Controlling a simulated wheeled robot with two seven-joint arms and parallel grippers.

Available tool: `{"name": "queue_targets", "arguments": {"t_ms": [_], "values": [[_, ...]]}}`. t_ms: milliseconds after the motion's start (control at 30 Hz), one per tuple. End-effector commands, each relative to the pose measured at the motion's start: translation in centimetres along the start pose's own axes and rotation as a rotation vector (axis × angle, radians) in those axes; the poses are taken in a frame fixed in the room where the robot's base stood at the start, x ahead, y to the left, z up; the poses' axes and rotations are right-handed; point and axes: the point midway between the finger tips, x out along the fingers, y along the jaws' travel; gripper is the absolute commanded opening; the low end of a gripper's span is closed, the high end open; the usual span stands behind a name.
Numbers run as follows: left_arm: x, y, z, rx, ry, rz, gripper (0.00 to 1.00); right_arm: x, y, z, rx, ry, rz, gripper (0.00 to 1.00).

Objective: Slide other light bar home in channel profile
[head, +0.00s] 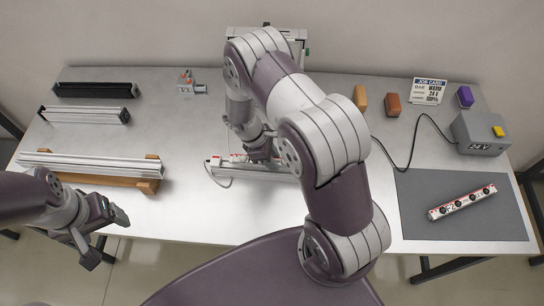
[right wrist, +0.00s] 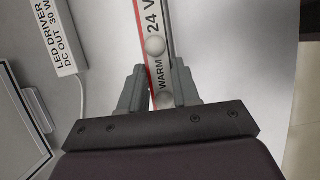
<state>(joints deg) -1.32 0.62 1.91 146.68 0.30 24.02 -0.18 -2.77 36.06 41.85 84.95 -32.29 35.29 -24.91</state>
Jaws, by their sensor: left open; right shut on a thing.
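In the right wrist view my right gripper (right wrist: 160,88) is shut on a light bar (right wrist: 153,20) printed "24 V WARM", with pale domes and a red edge. A grey metal edge runs along the bar's right side; I cannot tell how far the bar is seated. In the head view my right gripper (head: 262,157) is low over a silver channel profile (head: 272,174) at the table's middle, partly hidden by my arm. Another light bar (head: 462,202), white and red with dark round lenses, lies on the grey mat (head: 425,225). My left gripper (head: 106,240) is open and empty near the front left edge.
A long silver profile (head: 95,164) rests on wooden blocks at left, behind it a short silver one (head: 84,115) and a black one (head: 95,90). A white LED driver (right wrist: 62,35) lies beside the held bar. A grey 24 V box (head: 481,132) with a cable stands at right.

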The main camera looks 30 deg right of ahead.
Motion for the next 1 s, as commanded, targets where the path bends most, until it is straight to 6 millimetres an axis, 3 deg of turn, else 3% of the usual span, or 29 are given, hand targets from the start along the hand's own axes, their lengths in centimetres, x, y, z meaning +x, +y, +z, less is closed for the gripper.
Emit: {"name": "queue_targets", "arguments": {"t_ms": [733,767,800,833,1000], "values": [[1.4,0.0,0.2,0.000,0.000,0.000,0.79,1.7,0.0,-0.7,0.000,0.000,0.000,0.00],[1.3,0.0,0.2,0.000,0.000,0.000,0.79,1.5,0.0,-0.7,0.000,0.000,0.000,0.41],[1.3,0.0,0.1,0.000,0.000,0.000,0.79,1.5,0.0,-0.6,0.000,0.000,0.000,0.54],[1.3,0.0,0.2,0.000,0.000,0.000,0.79,1.5,0.0,-0.6,0.000,0.000,0.000,0.61],[1.3,0.0,0.1,0.000,0.000,0.000,0.79,1.5,0.0,-0.6,0.000,0.000,0.000,0.61]]}}
